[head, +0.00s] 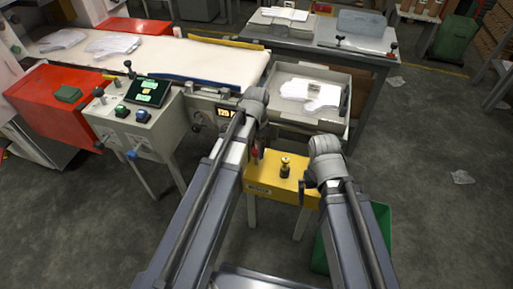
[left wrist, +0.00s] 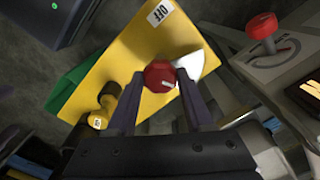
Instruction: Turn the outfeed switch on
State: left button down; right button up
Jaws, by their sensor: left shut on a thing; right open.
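A yellow box (head: 270,182) on legs stands at the centre of the head view. It also fills the middle of the left wrist view (left wrist: 130,55), where a label reading OFF (left wrist: 160,12) shows near one end. A red knob (left wrist: 159,77) with a white piece beside it is on the box. My left gripper (left wrist: 160,85) is shut on the red knob, one dark finger on each side. In the head view my left gripper (head: 255,155) is at the box's left end, partly hidden by its arm. My right gripper (head: 306,188) is open at the box's right end.
A black and yellow knob (head: 285,167) stands on the box between my grippers. A grey control cabinet (head: 140,115) with a screen is at left. A tray of white gloves (head: 310,92) lies behind the box. A green bin (head: 378,235) is at lower right.

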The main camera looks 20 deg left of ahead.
pick_arm(q)
jog(key=m, duration=0.4)
jog(key=shift+m, duration=0.4)
dwell(0.4)
jog(key=shift+c, duration=1.4)
grip_release()
jog(key=shift+r, duration=0.1)
notch_tip(320, 180, up, 8)
jog(key=p, duration=0.8)
jog(key=shift+f, duration=0.2)
jog(key=shift+f, duration=0.15)
